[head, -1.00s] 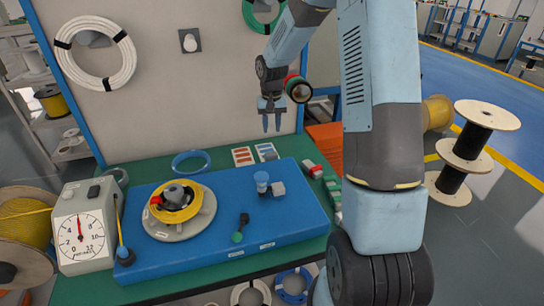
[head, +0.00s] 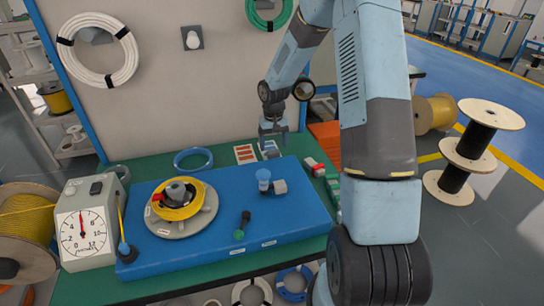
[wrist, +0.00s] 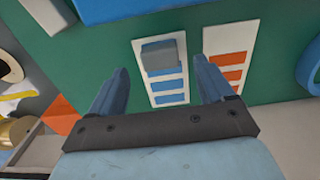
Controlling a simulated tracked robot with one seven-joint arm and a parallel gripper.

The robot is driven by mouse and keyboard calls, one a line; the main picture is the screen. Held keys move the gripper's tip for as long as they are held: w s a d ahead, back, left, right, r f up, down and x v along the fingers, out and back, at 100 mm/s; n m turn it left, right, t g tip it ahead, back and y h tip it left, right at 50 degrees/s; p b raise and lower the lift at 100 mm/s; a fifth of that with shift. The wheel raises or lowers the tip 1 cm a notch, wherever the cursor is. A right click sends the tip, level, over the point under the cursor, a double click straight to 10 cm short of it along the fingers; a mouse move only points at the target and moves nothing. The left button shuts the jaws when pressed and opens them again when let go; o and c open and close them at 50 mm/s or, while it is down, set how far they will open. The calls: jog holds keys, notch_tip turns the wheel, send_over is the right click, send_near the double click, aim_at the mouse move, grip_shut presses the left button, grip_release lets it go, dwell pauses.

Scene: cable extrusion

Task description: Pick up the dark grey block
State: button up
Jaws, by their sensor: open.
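A dark grey block (wrist: 160,55) lies on the white card with blue bars (wrist: 170,92) in the wrist view. In the head view the block (head: 272,154) shows small near the card, just below the gripper. My gripper (head: 273,140) is open and empty, pointing down above the back of the table. In the wrist view its two fingers (wrist: 162,80) stand apart, with the block between and beyond them. No contact with the block shows.
A card with orange bars (wrist: 228,58) lies beside it. The blue board (head: 215,240) carries a yellow coil (head: 180,211), a blue knob (head: 263,176) and a grey piece (head: 280,187). A blue ring (head: 193,151) lies left; a red-and-white item (head: 314,167) lies right.

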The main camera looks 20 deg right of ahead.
aim_at(273, 151)
notch_tip(273, 151, down, 5)
jog(key=shift+r, duration=0.15)
jog(key=c, duration=1.1)
jog(key=shift+r, duration=0.65)
jog(key=shift+c, duration=0.2)
jog(key=s+r, duration=1.1)
jog(key=s, duration=0.3)
jog(key=shift+r, duration=0.4)
jog(key=o, duration=0.5)
jog(key=c, duration=0.4)
